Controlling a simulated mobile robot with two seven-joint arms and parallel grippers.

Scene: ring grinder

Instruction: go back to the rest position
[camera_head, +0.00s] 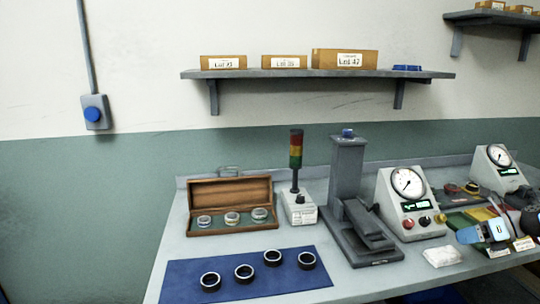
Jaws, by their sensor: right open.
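My right gripper (482,233) is at the right edge, over the right part of the workbench (190,255). Its jaws are open and nothing shows held between them. Part of my dark right arm is cut off by the frame edge. My left gripper is not in view. Several dark rings lie on the blue mat (180,286) at the front left, well away from the right gripper; one ring (244,272) is near the mat's middle.
An open wooden case (232,190) with round pieces, a signal tower (296,150), a grey column stand (347,165) and a dial gauge box (408,205) stand on the bench. Coloured trays (462,222) and a second gauge (497,170) crowd the right. A wall shelf (300,74) hangs above.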

